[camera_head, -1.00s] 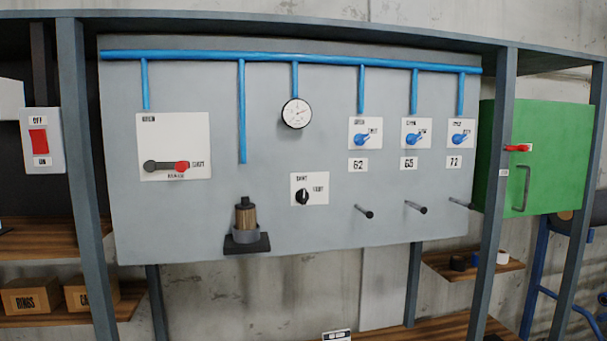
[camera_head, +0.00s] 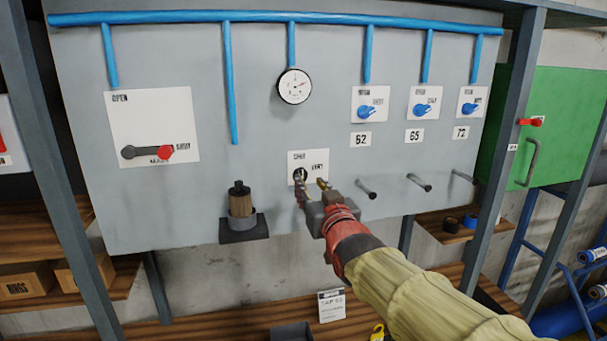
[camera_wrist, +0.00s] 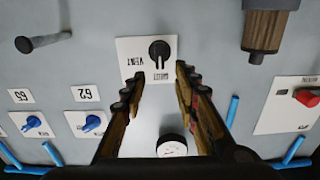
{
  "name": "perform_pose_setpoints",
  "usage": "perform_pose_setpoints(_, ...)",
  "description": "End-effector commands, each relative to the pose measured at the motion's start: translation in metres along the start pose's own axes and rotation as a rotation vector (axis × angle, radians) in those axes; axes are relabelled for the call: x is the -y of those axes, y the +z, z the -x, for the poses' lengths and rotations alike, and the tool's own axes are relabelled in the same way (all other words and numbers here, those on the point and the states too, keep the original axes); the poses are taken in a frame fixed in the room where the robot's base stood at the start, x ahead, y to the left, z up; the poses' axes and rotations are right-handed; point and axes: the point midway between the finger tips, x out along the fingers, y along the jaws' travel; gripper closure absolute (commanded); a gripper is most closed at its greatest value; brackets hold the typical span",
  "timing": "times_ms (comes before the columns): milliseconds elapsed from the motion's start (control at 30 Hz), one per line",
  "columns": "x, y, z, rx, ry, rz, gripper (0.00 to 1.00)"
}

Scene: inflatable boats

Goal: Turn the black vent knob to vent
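The black vent knob (camera_head: 300,174) sits on a white plate on the grey panel, with one label above it and VENT to its right. It also shows in the wrist view (camera_wrist: 159,50), upside down, with its pointer line toward the SHUT label rather than VENT. My gripper (camera_head: 311,183) is in front of the plate, partly covering it in the head view. In the wrist view my gripper (camera_wrist: 161,72) is open, its fingers apart with the knob between and just beyond the tips. I see no contact with the knob.
A brown-and-black cylinder (camera_head: 240,203) stands on a bracket left of the knob. Several pegs (camera_head: 366,189) stick out to the right. A round gauge (camera_head: 294,87) and blue pipes are above. A red-ended lever (camera_head: 147,152) is at left, a green box (camera_head: 560,115) at right.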

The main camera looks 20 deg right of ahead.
Motion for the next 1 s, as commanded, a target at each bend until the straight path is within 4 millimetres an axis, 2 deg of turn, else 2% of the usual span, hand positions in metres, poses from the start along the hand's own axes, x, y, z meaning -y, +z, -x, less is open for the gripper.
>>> perform_pose_setpoints(200,0.0,-0.001,-0.034,0.005,0.0,0.0,0.7)
perform_pose_setpoints(400,0.0,-0.001,-0.056,0.004,0.0,0.0,0.7)
perform_pose_setpoints(567,0.0,0.0,-0.064,0.003,0.0,0.0,0.7)
perform_pose_setpoints(833,0.0,0.001,-0.065,0.003,0.0,0.0,0.7)
perform_pose_setpoints(1000,0.0,0.001,-0.065,0.003,0.0,0.0,0.79)
